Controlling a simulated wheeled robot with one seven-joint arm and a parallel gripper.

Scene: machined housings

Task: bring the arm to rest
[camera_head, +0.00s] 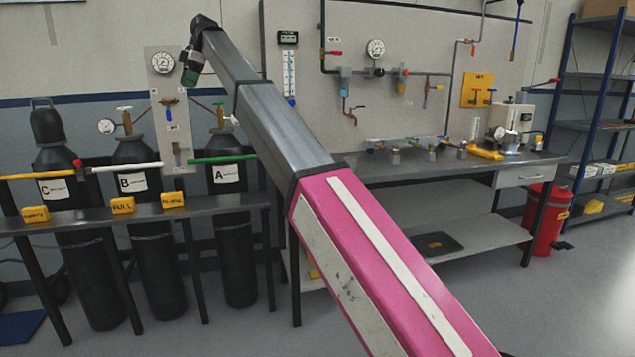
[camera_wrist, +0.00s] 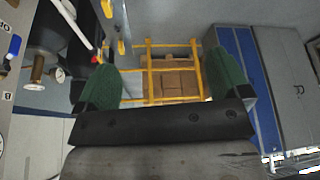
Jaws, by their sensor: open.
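My arm, with a pink and white link and dark grey links, reaches up and to the left across the head view. My gripper (camera_head: 190,68) is at its far end, high in front of the wall and above the gas cylinders. In the wrist view the two green fingers of my gripper (camera_wrist: 175,88) stand wide apart with nothing between them. Beyond the gap, far off, a yellow rack (camera_wrist: 147,72) holds brown boxes (camera_wrist: 174,82).
Black cylinders labelled C (camera_head: 62,190), B (camera_head: 135,185) and A (camera_head: 226,175) stand behind a rail (camera_head: 225,206). A workbench (camera_head: 450,168) with fittings is at right, beside a red bin (camera_head: 543,218) and blue shelving (camera_head: 565,85). Open floor (camera_head: 540,300) lies at front right.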

